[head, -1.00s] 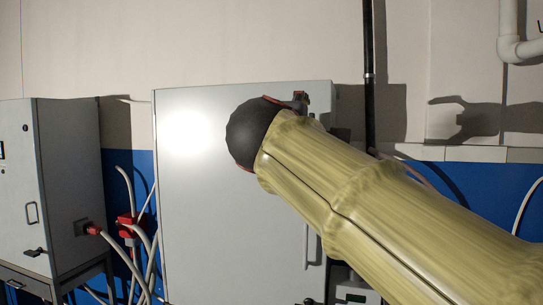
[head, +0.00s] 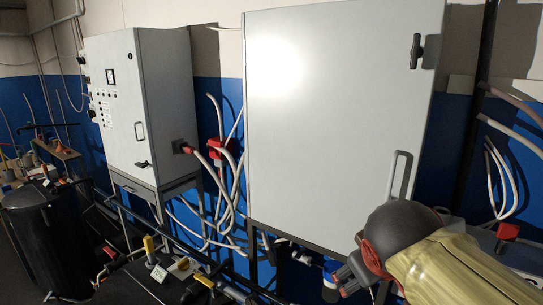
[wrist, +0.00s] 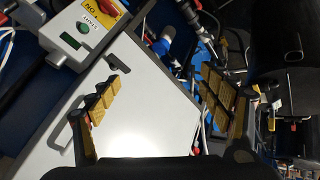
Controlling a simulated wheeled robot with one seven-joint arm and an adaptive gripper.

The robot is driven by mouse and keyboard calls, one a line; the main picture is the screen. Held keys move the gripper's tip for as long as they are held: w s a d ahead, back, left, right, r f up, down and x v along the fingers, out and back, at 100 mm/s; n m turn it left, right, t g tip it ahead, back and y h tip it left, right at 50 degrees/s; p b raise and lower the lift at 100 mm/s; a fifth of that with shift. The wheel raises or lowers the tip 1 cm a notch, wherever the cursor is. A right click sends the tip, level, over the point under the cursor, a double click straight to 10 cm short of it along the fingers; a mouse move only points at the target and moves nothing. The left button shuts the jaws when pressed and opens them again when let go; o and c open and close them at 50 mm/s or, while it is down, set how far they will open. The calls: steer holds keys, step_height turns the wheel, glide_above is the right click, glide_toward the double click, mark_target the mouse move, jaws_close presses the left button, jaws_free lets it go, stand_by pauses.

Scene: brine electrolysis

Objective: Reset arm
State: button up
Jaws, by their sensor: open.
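My arm (head: 430,255), with a yellow-green sleeve and a dark rounded joint, reaches in from the lower right of the head view. It is in front of the lower right corner of a large grey cabinet (head: 335,120). My gripper (wrist: 157,95) shows in the wrist view with its two yellow-padded fingers wide apart. It is open, and nothing is between the pads. The cabinet's pale door (wrist: 150,128) lies beyond the fingers. In the head view I cannot make out the fingers.
A smaller grey control cabinet (head: 155,100) stands on legs at left, with red plugs and cables between the two. A black tank (head: 45,235) is at lower left, near pipes and yellow-handled valves (head: 148,243). A box with a green button (wrist: 70,41) shows in the wrist view.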

steer(key=s+f+m+g+y+b, duration=0.1)
steer(key=s+f+m+y+b, duration=0.1)
steer(key=s+f, duration=1.2)
steer(key=shift+s+f+m+g+b, duration=0.4)
steer(key=shift+f+m+b, duration=0.1)
steer(key=shift+f+m, duration=0.8)
